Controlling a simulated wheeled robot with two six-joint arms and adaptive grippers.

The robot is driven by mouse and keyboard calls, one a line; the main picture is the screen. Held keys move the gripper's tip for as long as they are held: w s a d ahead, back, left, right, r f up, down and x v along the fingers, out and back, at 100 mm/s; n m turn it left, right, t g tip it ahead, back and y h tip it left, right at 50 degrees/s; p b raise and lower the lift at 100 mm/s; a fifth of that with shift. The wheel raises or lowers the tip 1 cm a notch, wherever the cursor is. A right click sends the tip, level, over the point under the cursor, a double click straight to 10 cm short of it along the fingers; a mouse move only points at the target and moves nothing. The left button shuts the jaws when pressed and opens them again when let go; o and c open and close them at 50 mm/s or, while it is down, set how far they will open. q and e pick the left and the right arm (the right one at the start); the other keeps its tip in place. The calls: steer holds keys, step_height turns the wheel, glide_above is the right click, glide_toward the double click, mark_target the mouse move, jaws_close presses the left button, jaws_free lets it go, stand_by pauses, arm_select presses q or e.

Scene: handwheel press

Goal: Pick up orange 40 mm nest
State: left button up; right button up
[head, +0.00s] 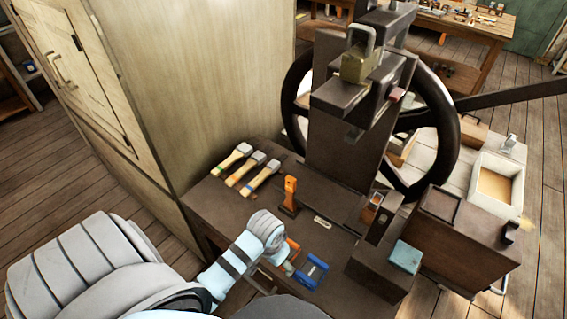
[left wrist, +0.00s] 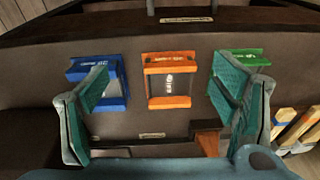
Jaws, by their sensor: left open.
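The orange nest (left wrist: 168,84) lies flat on the dark bench, in the middle of the left wrist view; its lettering is too small to read. In the head view only part of it (head: 293,247) shows beside my gripper. My left gripper (left wrist: 162,80) is open, with its teal fingers on either side of the orange nest in the picture; I see no contact. In the head view my left gripper (head: 285,268) is low over the bench. A blue nest (left wrist: 97,82) lies to its left and a green nest (left wrist: 240,75) to its right, partly behind the fingers.
The press column (head: 345,130) and handwheel (head: 440,130) stand behind. Several wooden-handled tools (head: 240,173) and an upright orange-topped tool (head: 290,190) are near the gripper. A dark block with a teal piece (head: 405,257) stands at right. A tall cabinet (head: 200,80) borders the left.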

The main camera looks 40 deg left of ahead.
arm_select(q)
step_height(320, 180, up, 8)
steer(key=g+p, duration=0.1)
steer(key=g, duration=0.1)
glide_above(294, 248)
steer(key=s+a, duration=0.1)
steer(key=s, duration=0.2)
steer(key=f+b, duration=0.1)
steer(key=f, duration=0.3)
steer(key=f+b, duration=0.1)
steer(key=f, duration=0.4)
steer(key=a+f+b, duration=0.1)
steer(key=f, duration=0.4)
steer(key=shift+w+f, duration=0.1)
steer(key=shift+w, duration=0.05)
steer(key=shift+c, duration=0.7)
steer(key=c, duration=1.5)
arm_select(e)
steer(key=shift+w+f, duration=0.25)
steer(key=shift+f, duration=0.3)
